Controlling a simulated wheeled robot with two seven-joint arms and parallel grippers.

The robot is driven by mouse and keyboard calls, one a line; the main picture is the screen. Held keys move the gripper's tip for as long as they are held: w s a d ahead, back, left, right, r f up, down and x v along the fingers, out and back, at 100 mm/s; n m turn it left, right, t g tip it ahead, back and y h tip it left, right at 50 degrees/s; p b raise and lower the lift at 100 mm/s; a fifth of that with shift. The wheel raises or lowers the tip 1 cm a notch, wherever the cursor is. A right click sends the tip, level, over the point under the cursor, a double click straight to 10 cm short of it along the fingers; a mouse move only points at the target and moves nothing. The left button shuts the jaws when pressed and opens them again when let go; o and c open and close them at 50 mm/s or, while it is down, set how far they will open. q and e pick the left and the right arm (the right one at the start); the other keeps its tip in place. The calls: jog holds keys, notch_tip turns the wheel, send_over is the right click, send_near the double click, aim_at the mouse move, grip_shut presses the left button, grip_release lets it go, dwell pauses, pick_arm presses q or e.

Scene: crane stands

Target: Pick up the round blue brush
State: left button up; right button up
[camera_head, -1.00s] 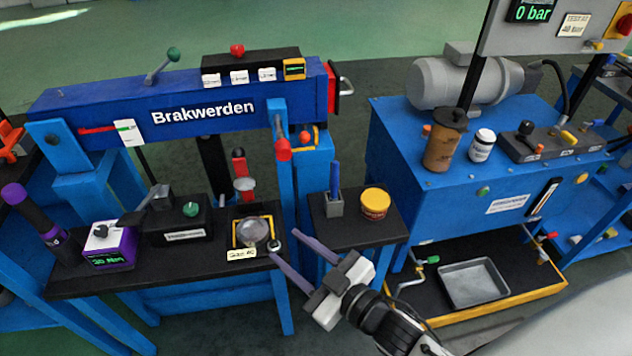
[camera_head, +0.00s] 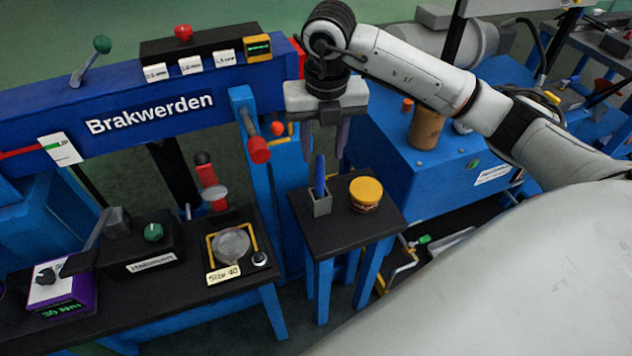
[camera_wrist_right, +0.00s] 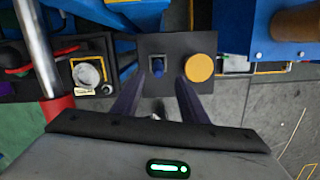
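The round blue brush (camera_head: 320,176) stands upright in a small grey square holder (camera_head: 322,205) on a small black-topped side table (camera_head: 348,230). In the right wrist view the brush (camera_wrist_right: 158,67) shows from above, between and beyond the fingers. My right gripper (camera_head: 325,152) is open, pointing down above the brush and slightly behind it in the head view. Its two purple fingers (camera_wrist_right: 158,92) are apart with nothing between them that I can see gripped. My left gripper is not in view.
A yellow-lidded jar (camera_head: 365,193) stands right of the holder, close to the right finger in the wrist view. A black bench (camera_head: 190,290) holds a dish (camera_head: 231,244) and a purple device (camera_head: 62,288).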

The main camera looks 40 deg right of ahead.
aim_at(322, 160)
notch_tip(322, 160, down, 4)
jog(key=shift+w+r, duration=0.1)
jog(key=shift+w+d+f, duration=0.1)
jog(key=shift+w+f, duration=0.1)
jog(key=shift+f, duration=0.7)
jog(key=shift+w+f, duration=0.2)
jog(key=shift+f, duration=0.7)
jog(key=shift+w+d+f, duration=0.1)
jog(key=shift+w+f, duration=0.1)
jog(key=shift+f, duration=0.7)
jog(key=shift+c, duration=0.4)
grip_shut()
